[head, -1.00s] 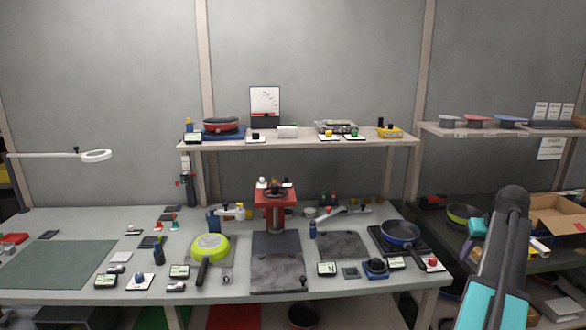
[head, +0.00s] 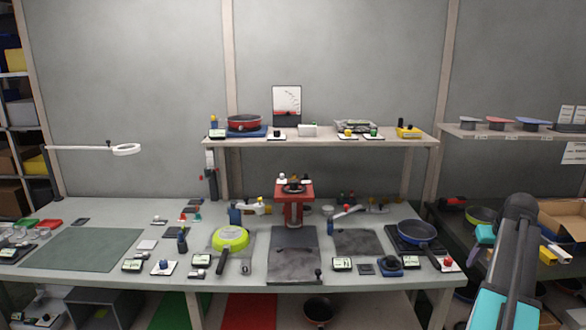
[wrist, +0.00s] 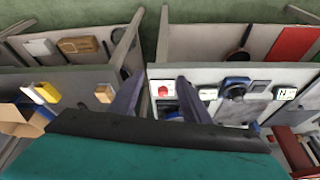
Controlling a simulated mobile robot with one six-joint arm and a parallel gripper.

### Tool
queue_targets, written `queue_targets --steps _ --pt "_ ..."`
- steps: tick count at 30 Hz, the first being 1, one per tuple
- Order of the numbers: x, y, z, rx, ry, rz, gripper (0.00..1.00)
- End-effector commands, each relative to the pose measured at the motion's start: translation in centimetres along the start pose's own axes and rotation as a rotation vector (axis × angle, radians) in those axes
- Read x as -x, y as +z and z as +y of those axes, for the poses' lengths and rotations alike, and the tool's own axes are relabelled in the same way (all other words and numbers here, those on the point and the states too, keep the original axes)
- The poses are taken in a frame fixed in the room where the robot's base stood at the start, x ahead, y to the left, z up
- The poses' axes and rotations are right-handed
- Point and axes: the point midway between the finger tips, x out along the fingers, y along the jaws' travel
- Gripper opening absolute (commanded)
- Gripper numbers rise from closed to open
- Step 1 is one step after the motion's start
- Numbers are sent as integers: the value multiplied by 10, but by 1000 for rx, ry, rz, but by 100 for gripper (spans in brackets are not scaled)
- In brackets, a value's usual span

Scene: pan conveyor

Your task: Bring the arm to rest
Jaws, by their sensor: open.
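The gripper is empty and apart from the workbench (head: 150,280).
The bench holds a green pan (head: 231,238), a blue pan (head: 417,232), a red press (head: 294,204) and several small devices. A shelf above holds a red pan (head: 244,122). An open cardboard box (head: 562,220) stands at the right, close to my arm.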

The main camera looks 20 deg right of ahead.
Motion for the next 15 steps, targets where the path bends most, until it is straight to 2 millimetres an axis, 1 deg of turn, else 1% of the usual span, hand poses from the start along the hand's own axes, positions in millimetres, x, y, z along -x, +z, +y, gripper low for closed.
queue_targets --steps 1,5,8,11,12,14,15 --pt "-7 -1 -10 11 -9 -7 43" --pt "-29 -3 -35 40 -33 -31 43" --pt "-52 -1 -63 70 -57 -57 43" --pt "-81 5 -99 110 -88 -93 43" --pt "-93 9 -115 127 -102 -109 43" --pt "-111 16 -138 151 -120 -134 43" --pt "-123 22 -153 167 -131 -151 43"
